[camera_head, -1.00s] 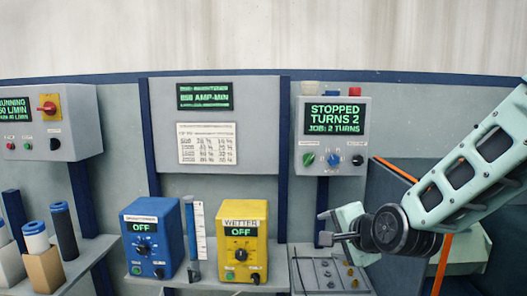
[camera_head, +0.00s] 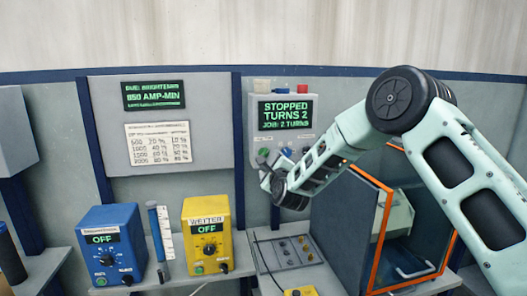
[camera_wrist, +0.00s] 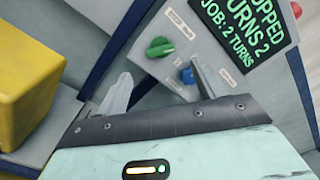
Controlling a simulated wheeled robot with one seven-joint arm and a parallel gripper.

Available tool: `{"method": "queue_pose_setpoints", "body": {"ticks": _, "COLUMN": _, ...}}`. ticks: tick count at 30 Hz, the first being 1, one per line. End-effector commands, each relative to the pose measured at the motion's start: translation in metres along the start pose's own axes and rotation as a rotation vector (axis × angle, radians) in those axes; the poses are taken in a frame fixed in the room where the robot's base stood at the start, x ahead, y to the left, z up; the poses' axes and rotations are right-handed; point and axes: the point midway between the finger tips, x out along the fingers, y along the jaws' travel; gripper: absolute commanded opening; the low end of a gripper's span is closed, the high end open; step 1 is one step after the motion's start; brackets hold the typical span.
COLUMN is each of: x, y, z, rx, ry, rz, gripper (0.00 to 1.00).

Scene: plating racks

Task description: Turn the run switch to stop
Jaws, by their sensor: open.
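A grey control box (camera_head: 254,105) on the back wall has a screen (camera_head: 285,112) reading "STOPPED, TURNS 2, JOB: 2 TURNS". Below its screen are knobs, partly hidden by my arm in the head view. My gripper (camera_head: 266,168) is open and empty in front of the box's lower face. In the wrist view its fingers (camera_wrist: 160,88) point toward the knobs; the right finger overlaps the blue one.
A blue unit (camera_head: 112,243) and a yellow unit (camera_head: 207,236), both reading OFF, stand on the shelf at left. A small grey panel (camera_head: 262,262) with knobs lies below my gripper. An orange-edged tank (camera_head: 379,235) stands under my arm at right.

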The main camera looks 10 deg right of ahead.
Motion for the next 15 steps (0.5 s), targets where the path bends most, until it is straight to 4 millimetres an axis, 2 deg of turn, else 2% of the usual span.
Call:
{"method": "queue_pose_setpoints", "body": {"ticks": 6, "x": 0.039, "y": -0.002, "z": 0.002, "rx": 0.000, "ry": 0.000, "rz": 0.001, "gripper": 0.69}}
{"method": "queue_pose_setpoints", "body": {"ticks": 15, "x": 0.080, "y": -0.001, "z": 0.001, "rx": 0.000, "ry": 0.000, "rz": 0.001, "gripper": 0.69}}
